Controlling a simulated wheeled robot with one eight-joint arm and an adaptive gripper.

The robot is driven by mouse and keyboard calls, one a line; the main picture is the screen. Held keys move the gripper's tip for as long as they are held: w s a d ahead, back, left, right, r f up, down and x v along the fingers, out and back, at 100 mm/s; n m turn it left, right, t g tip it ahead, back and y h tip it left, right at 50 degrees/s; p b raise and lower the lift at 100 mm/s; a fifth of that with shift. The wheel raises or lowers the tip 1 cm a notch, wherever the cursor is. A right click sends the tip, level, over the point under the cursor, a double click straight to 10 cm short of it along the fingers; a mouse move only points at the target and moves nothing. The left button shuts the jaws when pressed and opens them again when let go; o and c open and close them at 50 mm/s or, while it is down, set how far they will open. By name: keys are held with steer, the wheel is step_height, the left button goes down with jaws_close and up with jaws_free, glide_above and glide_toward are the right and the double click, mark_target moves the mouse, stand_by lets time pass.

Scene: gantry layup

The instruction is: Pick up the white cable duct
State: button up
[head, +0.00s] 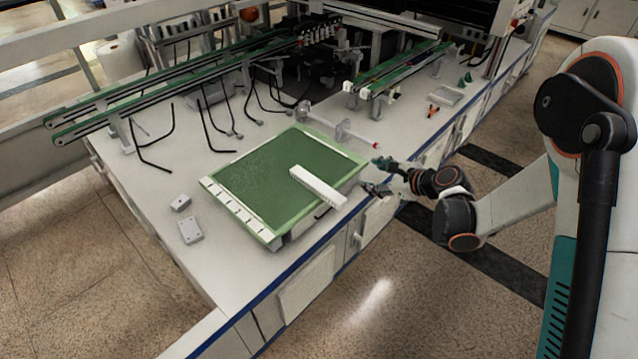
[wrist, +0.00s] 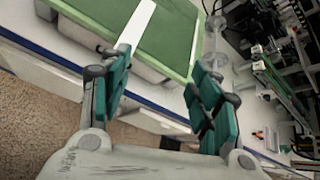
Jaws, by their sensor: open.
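The white cable duct (head: 318,187) is a long white bar lying on the green-topped panel (head: 250,175), with one end reaching towards the panel's front right edge. It also shows in the wrist view (wrist: 138,24), at the upper left, ahead of my left finger. My gripper (head: 375,174) is open and empty, just off the front right edge of the panel and to the right of the duct. In the wrist view my gripper (wrist: 160,95) shows its two green-padded fingers spread apart, with the duct's near end beyond them.
The white bench (head: 240,282) has a blue front edge. Two small grey boxes (head: 190,231) sit left of the panel. A clear rod-like part with a red tip (head: 376,146) lies behind it. Green conveyor rails (head: 180,82) run along the back. An orange-handled tool (head: 432,111) lies further right.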

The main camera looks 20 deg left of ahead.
steer(key=a+f+m+y, duration=0.2)
steer(key=a+f+m, duration=0.25)
steer(key=f, duration=0.55)
steer(key=b, duration=0.2)
glide_toward(322, 187)
steer(key=a, duration=0.1)
steer(key=w+a+f, duration=0.1)
steer(key=shift+a+f+g, duration=0.15)
steer(key=shift+a+g, duration=0.1)
steer(key=shift+g, duration=0.05)
steer(key=shift+w+b+x, duration=0.15)
steer(key=shift+b+x, duration=0.45)
steer(key=shift+x, duration=0.95)
steer(key=shift+w+b+x, duration=0.1)
steer(key=shift+b+x, duration=0.5)
steer(key=shift+x, duration=0.9)
steer(key=shift+r, duration=0.25)
steer(key=c, duration=1.2)
